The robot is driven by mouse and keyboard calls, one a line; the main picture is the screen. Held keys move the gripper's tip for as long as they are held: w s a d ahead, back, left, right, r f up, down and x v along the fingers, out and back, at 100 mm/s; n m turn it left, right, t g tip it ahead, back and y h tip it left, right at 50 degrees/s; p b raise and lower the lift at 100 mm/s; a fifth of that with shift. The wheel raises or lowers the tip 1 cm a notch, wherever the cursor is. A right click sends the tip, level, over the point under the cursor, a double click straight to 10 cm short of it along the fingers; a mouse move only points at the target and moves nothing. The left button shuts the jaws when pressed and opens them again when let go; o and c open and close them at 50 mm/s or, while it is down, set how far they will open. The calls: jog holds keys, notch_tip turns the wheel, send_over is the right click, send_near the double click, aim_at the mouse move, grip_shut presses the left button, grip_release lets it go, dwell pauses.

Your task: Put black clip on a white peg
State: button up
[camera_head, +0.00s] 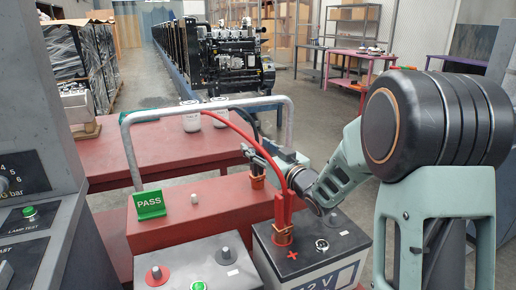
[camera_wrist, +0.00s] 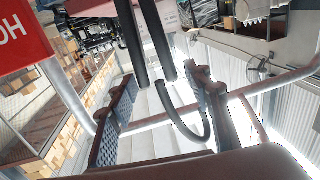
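The black clip (camera_head: 257,181), with its orange-brown jaws low, stands over the red box beside the battery; its upper part is partly hidden by my gripper. My gripper (camera_head: 250,153) is close above it. In the wrist view my gripper's two fingers (camera_wrist: 163,112) are apart, with black cable between and beyond them and no clip clearly in the gap. A small white peg (camera_head: 194,199) stands bare on the red box, left of the clip. What lies under the clip's jaws cannot be made out.
A red clip (camera_head: 283,213) sits on the battery (camera_head: 318,250) terminal, near my arm. A metal hoop (camera_head: 207,103) arches over the red box (camera_head: 180,215). A green PASS sign (camera_head: 150,205) stands left. A grey box (camera_head: 195,262) with knobs is in front.

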notch_tip(320, 180, up, 10)
dwell(0.6)
